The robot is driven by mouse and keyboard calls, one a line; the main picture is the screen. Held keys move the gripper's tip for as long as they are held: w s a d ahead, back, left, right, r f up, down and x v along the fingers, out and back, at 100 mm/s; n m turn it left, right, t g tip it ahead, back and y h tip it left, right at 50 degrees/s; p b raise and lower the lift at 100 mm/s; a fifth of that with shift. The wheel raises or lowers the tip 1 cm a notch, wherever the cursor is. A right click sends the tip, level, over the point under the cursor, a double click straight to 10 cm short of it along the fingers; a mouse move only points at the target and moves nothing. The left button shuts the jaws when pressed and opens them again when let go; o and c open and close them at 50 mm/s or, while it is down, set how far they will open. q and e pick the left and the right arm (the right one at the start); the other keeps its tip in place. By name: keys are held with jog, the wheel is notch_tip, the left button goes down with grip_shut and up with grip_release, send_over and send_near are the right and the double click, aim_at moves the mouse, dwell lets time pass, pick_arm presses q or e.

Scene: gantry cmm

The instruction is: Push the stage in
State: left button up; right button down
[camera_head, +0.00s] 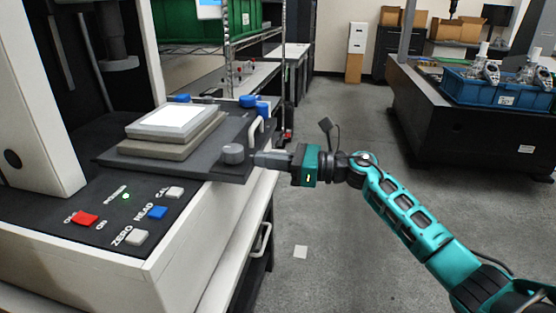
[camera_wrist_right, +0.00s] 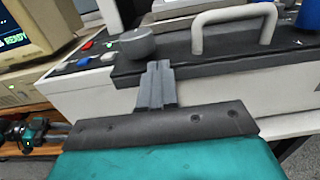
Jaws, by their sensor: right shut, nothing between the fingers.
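The stage (camera_head: 219,164) is a dark flat plate that sticks out of the white measuring machine toward the right. It carries a grey block with a white top (camera_head: 172,121), a round grey knob (camera_head: 232,153), blue knobs and a pale handle (camera_head: 254,129) on its outer edge. In the right wrist view the stage edge (camera_wrist_right: 190,62), knob (camera_wrist_right: 137,43) and handle (camera_wrist_right: 234,21) lie just beyond the fingers. My right gripper (camera_head: 259,158) is shut and empty, its fingertips at the stage's outer edge near the round knob. Whether they touch is unclear.
The machine's front panel has a red switch (camera_head: 84,218), a blue button (camera_head: 157,212) and pale buttons. A shelf rack with a green bin (camera_head: 190,28) stands behind. A black table with a blue crate (camera_head: 500,90) is at right.

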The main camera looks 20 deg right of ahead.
aim_at(221, 156)
jog(key=b+x, duration=0.5)
jog(key=x, duration=0.8)
jog(key=shift+w+a+f, duration=0.1)
jog(key=shift+w+a, duration=0.05)
jog(key=shift+r, duration=0.3)
jog(key=shift+a, duration=0.1)
